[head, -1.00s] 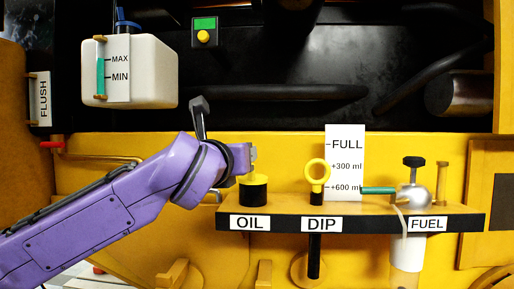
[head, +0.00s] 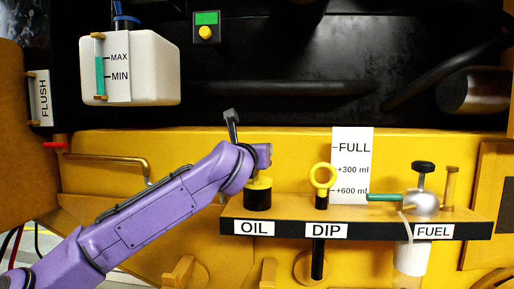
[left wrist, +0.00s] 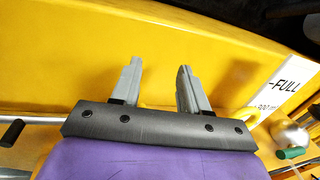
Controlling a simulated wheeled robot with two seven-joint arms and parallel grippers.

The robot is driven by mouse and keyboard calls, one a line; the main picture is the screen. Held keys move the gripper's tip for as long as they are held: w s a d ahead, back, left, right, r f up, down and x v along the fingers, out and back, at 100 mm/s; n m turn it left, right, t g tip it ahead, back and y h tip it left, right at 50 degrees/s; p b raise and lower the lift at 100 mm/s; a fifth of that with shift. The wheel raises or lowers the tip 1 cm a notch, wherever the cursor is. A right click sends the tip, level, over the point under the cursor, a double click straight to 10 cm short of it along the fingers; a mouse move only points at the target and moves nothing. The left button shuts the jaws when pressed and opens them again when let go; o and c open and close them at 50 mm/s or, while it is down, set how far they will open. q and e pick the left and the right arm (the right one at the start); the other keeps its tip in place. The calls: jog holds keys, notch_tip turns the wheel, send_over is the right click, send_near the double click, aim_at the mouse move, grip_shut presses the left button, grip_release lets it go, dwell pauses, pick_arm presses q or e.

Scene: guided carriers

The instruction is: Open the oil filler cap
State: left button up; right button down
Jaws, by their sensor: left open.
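The oil filler cap (head: 258,183) is yellow and sits on a short black neck above the OIL label (head: 254,228) on the shelf. My left gripper (head: 264,156) is right at the cap in the head view, its front end just above or in front of the cap's top; whether it touches cannot be told. In the left wrist view my left gripper (left wrist: 157,68) has its two grey fingers apart, with only yellow panel seen between their tips. The cap is mostly hidden there behind the gripper body. My right gripper is not in view.
Right of the cap stand the yellow dipstick ring (head: 323,177), the FULL scale plate (head: 351,150) and the fuel valve with a green lever (head: 384,197). A white tank (head: 150,70) hangs at upper left. A bent pipe (head: 105,158) runs along the yellow panel at left.

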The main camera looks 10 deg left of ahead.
pick_arm(q)
jog(key=shift+c, duration=0.2)
grip_shut()
dwell(1.1)
jog(key=shift+o, duration=0.2)
grip_release()
